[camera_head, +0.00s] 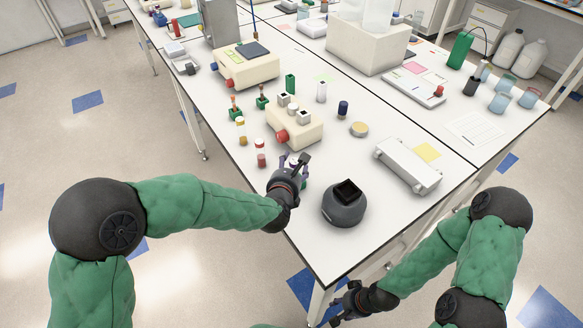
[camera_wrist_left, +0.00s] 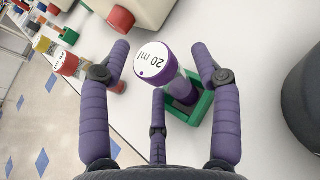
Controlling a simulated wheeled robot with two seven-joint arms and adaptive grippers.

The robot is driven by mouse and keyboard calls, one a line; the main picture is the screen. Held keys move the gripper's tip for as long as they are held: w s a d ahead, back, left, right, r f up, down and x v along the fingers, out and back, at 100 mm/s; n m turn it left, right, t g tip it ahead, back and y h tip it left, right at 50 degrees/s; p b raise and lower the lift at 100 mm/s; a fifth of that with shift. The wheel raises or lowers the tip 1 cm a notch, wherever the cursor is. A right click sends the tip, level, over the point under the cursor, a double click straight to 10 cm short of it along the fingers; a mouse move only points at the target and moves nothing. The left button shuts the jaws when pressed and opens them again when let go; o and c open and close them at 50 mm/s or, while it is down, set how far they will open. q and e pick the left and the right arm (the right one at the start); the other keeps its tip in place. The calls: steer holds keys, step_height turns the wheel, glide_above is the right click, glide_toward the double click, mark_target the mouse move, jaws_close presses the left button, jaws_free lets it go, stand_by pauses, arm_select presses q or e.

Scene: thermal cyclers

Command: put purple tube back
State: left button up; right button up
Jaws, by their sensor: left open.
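The purple tube (camera_wrist_left: 153,66), with a white "20 ml" cap top and a purple rim, shows in the left wrist view. Its lower part is inside or just over a green square holder (camera_wrist_left: 200,108); I cannot tell how deep it sits. My left gripper (camera_wrist_left: 160,56) is open, with its fingers on either side of the tube and no clear contact. In the head view my left gripper (camera_head: 300,162) is at the near table edge and mostly hides the tube. My right gripper (camera_head: 345,302) hangs below the table edge; its jaws are unclear.
A red-capped tube (camera_head: 260,153) and a yellow-capped tube (camera_head: 241,130) stand left of the gripper. A cream device with a red knob (camera_head: 310,129) is behind it. A dark grey round device (camera_head: 343,208) stands to its right.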

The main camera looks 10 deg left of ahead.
arm_select(q)
steer(key=shift+r, duration=0.25)
steer(key=p+v, duration=0.3)
steer(key=v, duration=0.9)
steer(key=shift+f, duration=0.2)
